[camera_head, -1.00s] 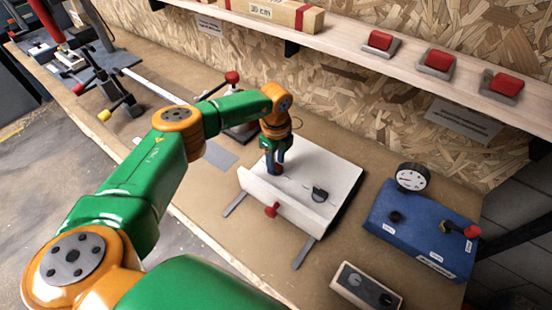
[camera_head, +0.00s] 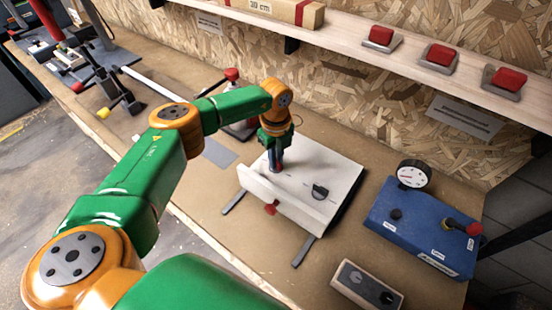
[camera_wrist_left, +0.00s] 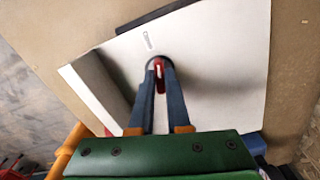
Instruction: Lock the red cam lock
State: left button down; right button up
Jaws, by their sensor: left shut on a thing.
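The red cam lock (camera_wrist_left: 159,75) shows in the left wrist view as a narrow red piece with a pale mark, on the white panel (camera_wrist_left: 215,60). My left gripper (camera_wrist_left: 160,66) is shut on it, with one blue finger on each side. In the head view my left gripper (camera_head: 276,166) points down onto the left part of the white panel (camera_head: 325,165), and its fingers hide the red cam lock there. A dark half-round cam (camera_head: 320,191) sits further right on the panel. My right gripper is in neither view.
A red knob (camera_head: 271,208) sticks out of the panel's front face. A blue box (camera_head: 420,235) with a gauge (camera_head: 413,175) stands right, a small two-knob box (camera_head: 367,288) in front. Red buttons (camera_head: 443,55) line the shelf.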

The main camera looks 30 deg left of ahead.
pick_arm(q)
jog(key=m, duration=0.2)
jog(key=m+b, duration=0.1)
jog(key=shift+f+m, duration=0.2)
jog(key=shift+m, duration=0.2)
jog(key=m+b, duration=0.1)
jog(key=m, duration=0.2)
jog(key=shift+m+b, duration=0.3)
jog(key=shift+b, duration=0.05)
jog(key=m+b, duration=0.1)
jog(key=m, duration=0.2)
jog(key=shift+m, duration=0.3)
jog(key=m+b, duration=0.2)
jog(key=m, duration=0.2)
jog(key=shift+m, duration=0.3)
jog(key=m+b, duration=0.1)
jog(key=m, duration=0.2)
jog(key=shift+m, duration=0.3)
jog(key=m, duration=0.3)
jog(key=shift+m+b, duration=0.3)
jog(key=shift+b, duration=0.05)
jog(key=m, duration=0.4)
jog(key=shift+s+b, duration=0.1)
jog(key=shift+b, duration=0.2)
jog(key=shift+m, duration=2)
